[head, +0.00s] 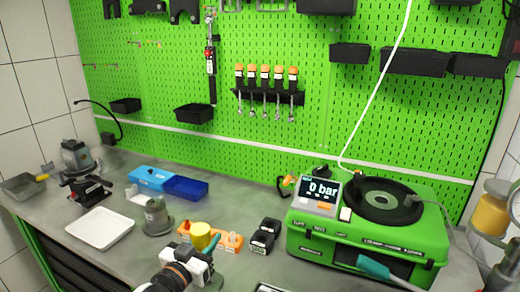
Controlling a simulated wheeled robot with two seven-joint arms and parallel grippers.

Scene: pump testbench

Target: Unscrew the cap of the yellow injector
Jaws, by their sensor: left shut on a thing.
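A yellow cylindrical part (200,232), which looks like the yellow injector's cap, stands upright at the near middle of the bench, at the left end of a small orange holder (228,241). My left gripper (208,246) reaches in from the bottom edge, with its white and black body just in front of the yellow part. Its fingers are closed at the yellow part, and they hide its lower side. Whether the cap and the injector body are apart cannot be told.
A green case (360,245) with a "0 bar" display stands at the right. A black device (265,236) lies between it and the holder. A grey round-based part (156,217), a white tray (100,229) and a blue bin (186,188) are to the left. Injectors with orange tops (265,70) hang on the pegboard.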

